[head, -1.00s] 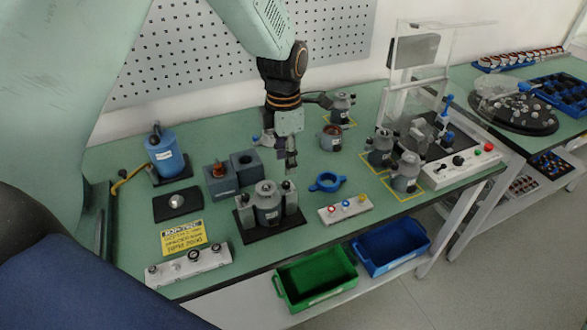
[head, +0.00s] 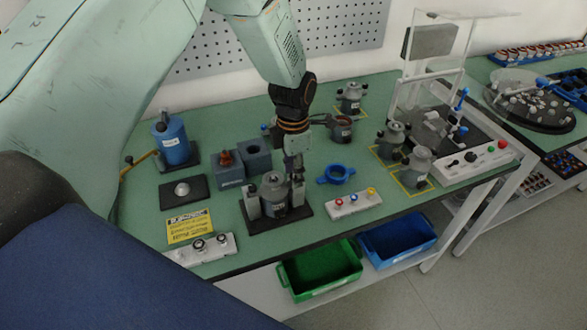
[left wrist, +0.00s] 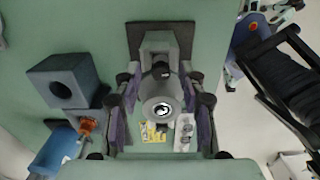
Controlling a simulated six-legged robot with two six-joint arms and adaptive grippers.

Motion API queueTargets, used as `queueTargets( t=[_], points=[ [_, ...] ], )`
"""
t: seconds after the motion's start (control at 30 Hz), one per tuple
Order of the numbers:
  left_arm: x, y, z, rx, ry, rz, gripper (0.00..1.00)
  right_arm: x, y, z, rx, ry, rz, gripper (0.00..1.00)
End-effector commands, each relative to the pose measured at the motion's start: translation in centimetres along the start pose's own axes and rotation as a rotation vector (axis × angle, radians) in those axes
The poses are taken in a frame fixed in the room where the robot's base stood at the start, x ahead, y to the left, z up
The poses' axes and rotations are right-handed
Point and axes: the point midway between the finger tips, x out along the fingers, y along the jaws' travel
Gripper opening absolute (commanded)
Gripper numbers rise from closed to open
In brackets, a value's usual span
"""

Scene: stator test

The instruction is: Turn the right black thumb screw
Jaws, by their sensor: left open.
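A grey fixture on a black base plate (head: 262,226) stands on the green table in the head view. It holds a grey cylindrical stator housing (head: 273,199) between two upright grey clamp blocks. The left black thumb screw (head: 250,187) tops the left block. My left gripper (head: 294,176) points down at the right block, and the right thumb screw there is largely hidden. In the left wrist view my open gripper (left wrist: 160,77) has its fingers apart on either side of a small dark knob (left wrist: 160,69), seemingly the right thumb screw. I cannot tell whether they touch it.
Square grey blocks (head: 255,154) stand just behind the fixture. A blue ring (head: 336,175) and a white button panel (head: 352,204) lie to its right. A yellow sign (head: 188,226) lies to its left. Green (head: 318,268) and blue (head: 398,238) bins sit below the table's front edge.

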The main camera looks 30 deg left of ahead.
Motion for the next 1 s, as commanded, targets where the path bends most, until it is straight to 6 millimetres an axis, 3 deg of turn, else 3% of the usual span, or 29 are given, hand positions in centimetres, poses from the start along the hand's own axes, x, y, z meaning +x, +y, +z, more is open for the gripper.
queueTargets(
  t=[0.17,0.63,1.0],
  points=[
    [-0.01,0.09,0.12,0.000,0.000,0.000,0.39,-0.01,0.00,0.00,0.000,0.000,0.000,0.40],
    [-0.02,0.12,0.14,0.001,0.001,0.000,0.00,-0.01,0.00,-0.01,0.000,0.000,0.000,0.40],
    [-0.10,0.11,0.13,0.017,0.001,-0.001,0.00,-0.18,0.00,-0.01,0.000,0.000,0.000,0.40]
  ],
)
